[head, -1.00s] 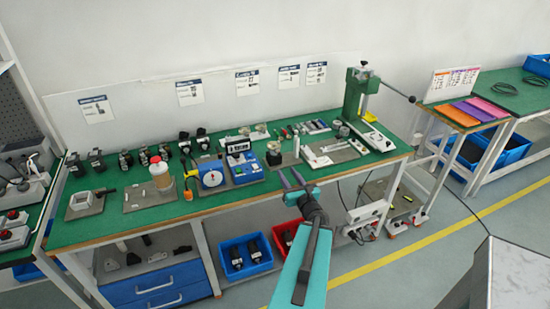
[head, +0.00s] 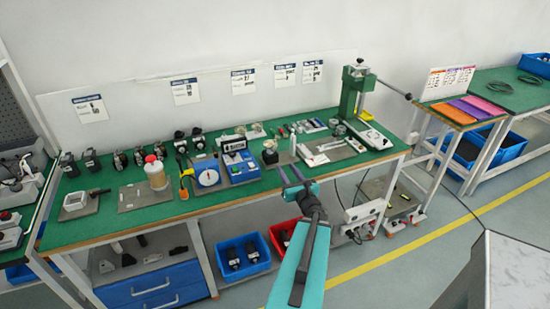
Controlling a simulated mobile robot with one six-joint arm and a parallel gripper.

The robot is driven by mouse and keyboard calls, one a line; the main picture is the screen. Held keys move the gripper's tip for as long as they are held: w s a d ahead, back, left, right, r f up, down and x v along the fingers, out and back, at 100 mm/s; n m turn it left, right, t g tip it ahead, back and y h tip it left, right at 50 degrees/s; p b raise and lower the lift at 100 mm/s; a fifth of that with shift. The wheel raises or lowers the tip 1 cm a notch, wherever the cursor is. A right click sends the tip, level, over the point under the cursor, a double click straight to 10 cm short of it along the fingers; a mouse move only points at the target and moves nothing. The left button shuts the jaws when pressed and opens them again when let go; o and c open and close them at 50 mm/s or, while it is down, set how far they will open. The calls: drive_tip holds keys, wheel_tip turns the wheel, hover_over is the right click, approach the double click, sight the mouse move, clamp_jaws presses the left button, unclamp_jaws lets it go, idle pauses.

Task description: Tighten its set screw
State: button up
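My gripper (head: 293,173) is in front of the green workbench (head: 240,197), near its front edge right of centre. Its two dark fingers stand apart with nothing seen between them. Several dark coder-like units stand in a row along the back left of the bench, such as a black one (head: 69,164) at the far left and another (head: 198,138) nearer the middle. No set screw can be made out at this size, and I cannot tell which unit the task means.
On the bench are a blue boxed device (head: 238,160), a round white dial (head: 207,177), a tan-filled jar (head: 156,174) and a green press (head: 354,92). Below are a blue bin (head: 243,258) and a red bin (head: 283,236). Floor shows at right.

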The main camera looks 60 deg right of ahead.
sight(274, 150)
drive_tip(key=b+x, duration=0.1)
drive_tip(key=b, duration=0.1)
drive_tip(key=shift+w+d+f+b, duration=0.15)
drive_tip(key=shift+w+d+b, duration=0.05)
drive_tip(key=shift+w+b, duration=0.15)
drive_tip(key=b, duration=0.2)
drive_tip(key=shift+w+d+b, duration=0.3)
drive_tip(key=shift+w+b, duration=0.05)
drive_tip(key=b+x, duration=0.3)
drive_tip(key=b, duration=0.7)
drive_tip(key=shift+b, duration=0.35)
drive_tip(key=w+b, duration=0.1)
drive_tip(key=b, duration=0.3)
drive_tip(key=shift+d+b, duration=0.35)
drive_tip(key=shift+b, duration=0.05)
drive_tip(key=shift+r+x, duration=0.2)
drive_tip(key=shift+x, duration=2.5)
drive_tip(key=shift+d, duration=0.1)
clamp_jaws()
